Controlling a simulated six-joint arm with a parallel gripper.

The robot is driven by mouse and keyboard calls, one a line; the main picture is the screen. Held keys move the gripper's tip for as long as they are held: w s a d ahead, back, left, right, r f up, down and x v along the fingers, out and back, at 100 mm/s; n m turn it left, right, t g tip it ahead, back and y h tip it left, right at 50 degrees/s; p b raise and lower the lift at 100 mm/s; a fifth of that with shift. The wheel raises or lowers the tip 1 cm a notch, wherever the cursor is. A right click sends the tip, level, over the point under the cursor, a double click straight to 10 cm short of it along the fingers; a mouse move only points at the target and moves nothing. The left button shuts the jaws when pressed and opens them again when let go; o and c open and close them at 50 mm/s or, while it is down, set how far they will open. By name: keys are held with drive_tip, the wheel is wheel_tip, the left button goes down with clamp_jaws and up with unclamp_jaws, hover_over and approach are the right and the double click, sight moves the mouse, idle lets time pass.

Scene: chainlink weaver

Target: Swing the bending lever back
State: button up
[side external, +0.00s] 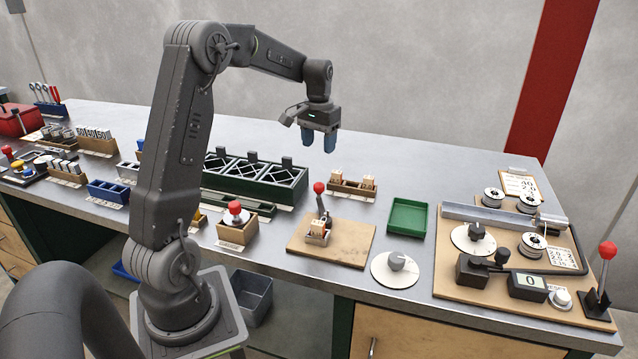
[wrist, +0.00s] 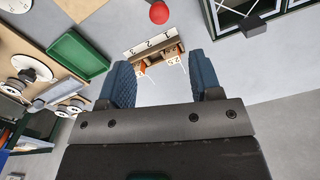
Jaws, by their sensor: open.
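Several red-knobbed levers are in view, and I cannot tell for certain which is the bending lever. One lever (side external: 607,262) stands upright at the right end of the wooden board with spools and a dial. Another lever (side external: 320,203) stands on a smaller wooden board near the middle, and a third (side external: 236,212) sits on a wooden box to its left. A red knob (wrist: 159,12) also shows at the top of the wrist view. My gripper (side external: 319,143) is open and empty, high above the bench and apart from every lever; its two blue fingers show in the wrist view (wrist: 166,82).
A small wooden rack (side external: 352,187) with tan blocks stands below and right of my gripper. A green tray (side external: 407,217) and a round dial (side external: 396,268) lie between the two boards. Green-framed bins (side external: 255,180) stand left. The bench's back right is clear.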

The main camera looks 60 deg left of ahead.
sight(319, 183)
wheel_tip(319, 183, down, 12)
drive_tip(key=shift+f, duration=0.1)
drive_tip(key=shift+c, duration=0.2)
clamp_jaws()
idle(0.6)
